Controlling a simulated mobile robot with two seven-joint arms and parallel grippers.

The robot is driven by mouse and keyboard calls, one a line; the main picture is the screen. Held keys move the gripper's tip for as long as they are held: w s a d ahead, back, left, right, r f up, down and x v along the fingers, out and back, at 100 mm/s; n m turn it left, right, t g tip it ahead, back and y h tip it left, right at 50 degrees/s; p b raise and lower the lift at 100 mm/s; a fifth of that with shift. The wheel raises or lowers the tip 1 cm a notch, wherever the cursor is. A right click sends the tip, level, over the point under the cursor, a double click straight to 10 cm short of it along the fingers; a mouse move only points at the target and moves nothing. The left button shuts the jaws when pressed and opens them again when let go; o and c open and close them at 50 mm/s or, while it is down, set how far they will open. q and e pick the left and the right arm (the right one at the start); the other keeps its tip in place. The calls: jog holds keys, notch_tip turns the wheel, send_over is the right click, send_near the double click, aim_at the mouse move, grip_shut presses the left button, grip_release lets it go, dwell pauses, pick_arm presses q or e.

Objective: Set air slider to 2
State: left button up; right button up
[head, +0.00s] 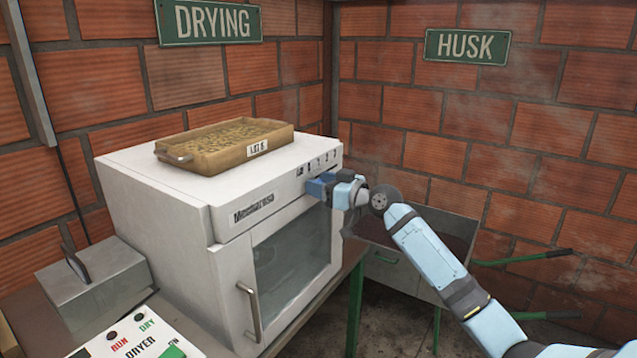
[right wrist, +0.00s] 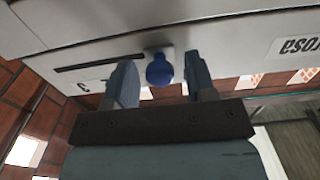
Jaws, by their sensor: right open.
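The white dryer (head: 165,200) stands on a bench, with a row of scale marks (head: 318,163) at the upper right of its front panel. My right gripper (head: 322,187) is at that panel, just below the marks, and hides the slider in the head view. In the right wrist view the blue slider knob (right wrist: 159,70) sits between the two open fingers of my right gripper (right wrist: 161,82), with gaps on both sides. A dark slot (right wrist: 100,63) runs left from the knob in this upside-down view. The knob's exact scale value cannot be read. My left gripper is out of view.
A tray of beans (head: 225,140) lies on top of the dryer. A glass door (head: 290,265) with a handle (head: 252,310) is below the panel. A grey box (head: 95,280) and control panel (head: 140,335) are at left. A wheelbarrow (head: 400,270) stands behind my right arm.

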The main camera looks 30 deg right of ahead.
jog(key=shift+w+a, duration=0.2)
jog(key=shift+w, duration=0.15)
jog(key=shift+c, duration=0.5)
